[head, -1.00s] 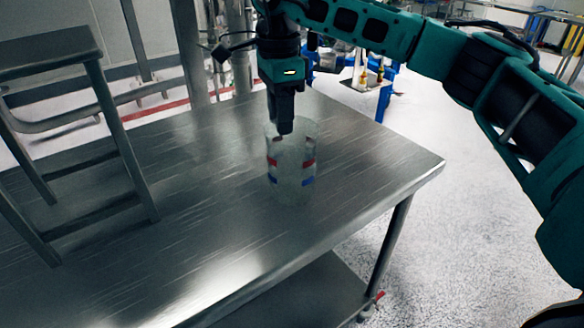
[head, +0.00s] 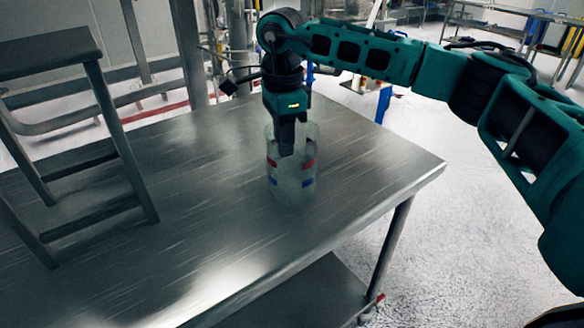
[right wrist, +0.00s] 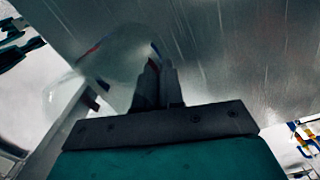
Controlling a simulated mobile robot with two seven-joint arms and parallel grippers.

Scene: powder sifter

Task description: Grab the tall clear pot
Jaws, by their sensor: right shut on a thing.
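The tall clear pot (head: 292,186) stands upright on the metal table, with red and blue marks on its side. My right gripper (head: 286,150) points straight down at the pot's rim, its fingers reaching down to the upper part of the pot. In the right wrist view the gripper fingers (right wrist: 157,85) are close together at the edge of the clear pot (right wrist: 115,58), shut on its wall. The exact contact is partly hidden by the fingers. My left gripper is not in view.
The steel table (head: 210,225) is bare around the pot. A metal step frame (head: 90,150) stands at the left of the table. The table's right corner (head: 440,165) borders open speckled floor. A blue-framed stand (head: 383,100) is behind.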

